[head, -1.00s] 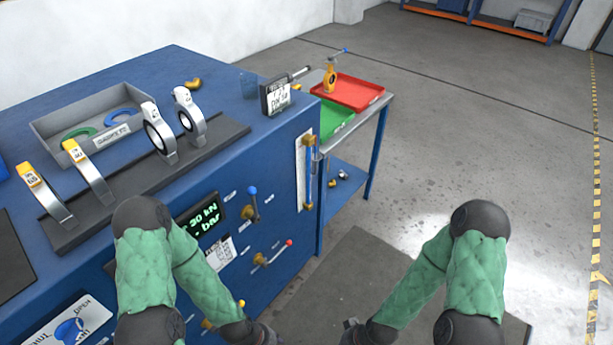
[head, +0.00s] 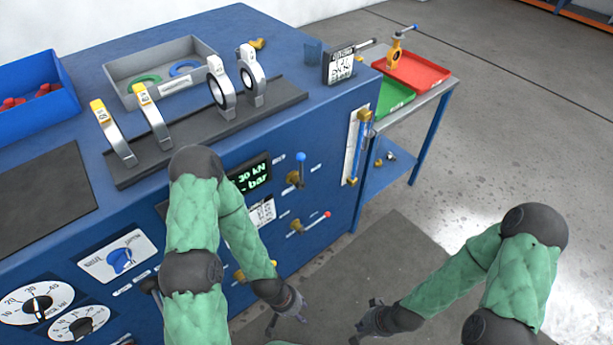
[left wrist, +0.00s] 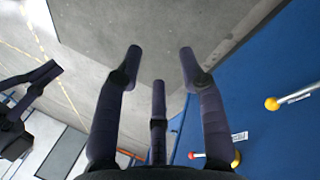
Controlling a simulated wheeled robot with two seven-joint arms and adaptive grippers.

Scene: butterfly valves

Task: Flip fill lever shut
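The blue panel front carries several small levers; their labels are too small to read, so I cannot tell which is the fill lever. One lever has a blue knob (head: 300,158) and points up. One below has a red tip (head: 326,215) and points right; its tip also shows in the left wrist view (left wrist: 192,155). A brass fitting (head: 241,274) is partly hidden by my left arm. A yellow knob (left wrist: 271,103) shows in the left wrist view. My left gripper (head: 287,318) is open and empty, in front of the panel, apart from the levers. My right gripper (head: 364,322) looks open and empty.
The bench top holds a grey tray (head: 205,52), a black rack (head: 285,92) with silver rings, and a blue bin (head: 35,65). A side table with a red tray (head: 425,72) and green tray (head: 398,98) stands at the right. The floor right of the panel is clear.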

